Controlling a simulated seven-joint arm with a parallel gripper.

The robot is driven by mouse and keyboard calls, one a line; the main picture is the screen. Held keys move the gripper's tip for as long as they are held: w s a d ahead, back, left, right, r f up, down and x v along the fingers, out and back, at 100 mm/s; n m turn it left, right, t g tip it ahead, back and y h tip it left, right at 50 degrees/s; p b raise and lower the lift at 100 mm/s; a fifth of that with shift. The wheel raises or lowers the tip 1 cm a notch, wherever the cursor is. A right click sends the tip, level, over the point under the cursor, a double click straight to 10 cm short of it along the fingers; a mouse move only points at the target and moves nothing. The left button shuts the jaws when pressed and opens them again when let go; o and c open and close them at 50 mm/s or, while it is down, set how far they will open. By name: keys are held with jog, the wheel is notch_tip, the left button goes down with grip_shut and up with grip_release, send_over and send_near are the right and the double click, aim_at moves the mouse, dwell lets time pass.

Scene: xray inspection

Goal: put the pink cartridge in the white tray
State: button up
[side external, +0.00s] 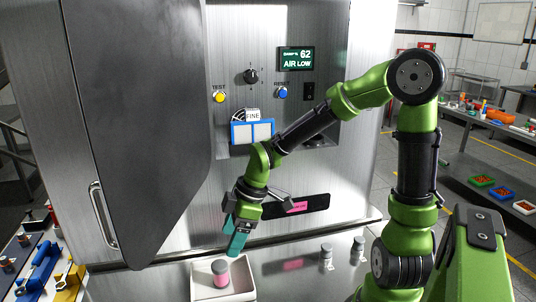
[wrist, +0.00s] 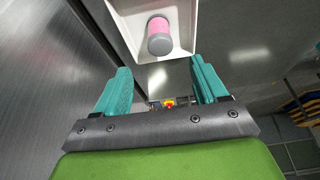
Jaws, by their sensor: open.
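The pink cartridge (side external: 220,272) has a pink body with grey ends. It stands inside the white tray (side external: 242,293) on the steel ledge, at the lower middle of the side view. In the wrist view the cartridge (wrist: 160,30) shows at the top, within the white tray (wrist: 188,48). My gripper (side external: 236,246) is just above the tray's back edge, with its teal fingers pointing down. In the wrist view my gripper (wrist: 160,88) has its two fingers wide apart with nothing between them. The cartridge is beyond the fingertips and apart from them.
Two small grey cylinders (side external: 327,250) stand on the ledge to the right. A dark slot with a pink label (side external: 297,207) is in the cabinet front behind my gripper. A large dark door (side external: 140,120) hangs at left. The ledge between tray and cylinders is clear.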

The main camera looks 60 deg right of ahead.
jog(key=s+a+r+m+t+h, duration=0.1)
jog(key=s+r+m+t, duration=0.3)
jog(key=s+r+m, duration=0.7)
jog(key=shift+r+m, duration=0.5)
jog(key=shift+m, duration=0.3)
jog(key=shift+w, duration=0.1)
